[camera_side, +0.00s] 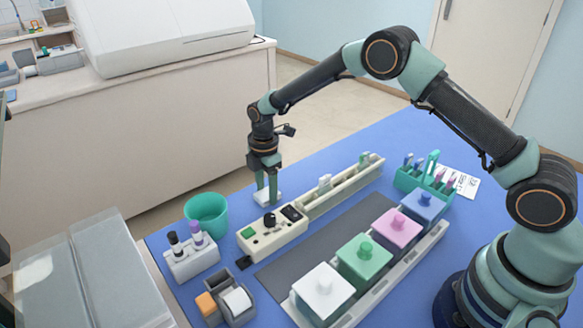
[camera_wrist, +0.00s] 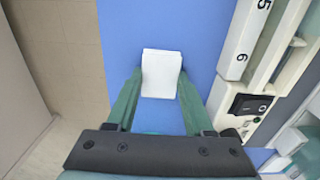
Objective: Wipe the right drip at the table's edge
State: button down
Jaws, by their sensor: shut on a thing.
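My gripper (camera_side: 267,188) points down at the far edge of the blue table, shut on a white wiping pad (camera_side: 264,198). In the wrist view, the pad (camera_wrist: 161,74) sits between the two green fingertips of my gripper (camera_wrist: 160,84), over blue table surface near the edge. The pad looks at or very close to the tabletop; I cannot tell whether it touches. No drip can be made out in either view; the pad and fingers hide part of the surface.
A cream control box (camera_side: 270,234) and a long slide trough (camera_side: 340,190) stand just right of my gripper. A teal beaker (camera_side: 207,213) stands to its left. A two-bottle rack (camera_side: 192,263) and colored staining jars (camera_side: 362,262) are nearer. The floor (camera_wrist: 60,50) lies beyond the edge.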

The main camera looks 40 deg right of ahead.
aim_at(283, 190)
jog(key=d, duration=0.5)
jog(key=shift+s+a+f, duration=0.1)
jog(key=shift+a, duration=3.5)
jog(key=d, duration=0.7)
jog(key=shift+d, duration=0.15)
notch_tip(283, 190, up, 8)
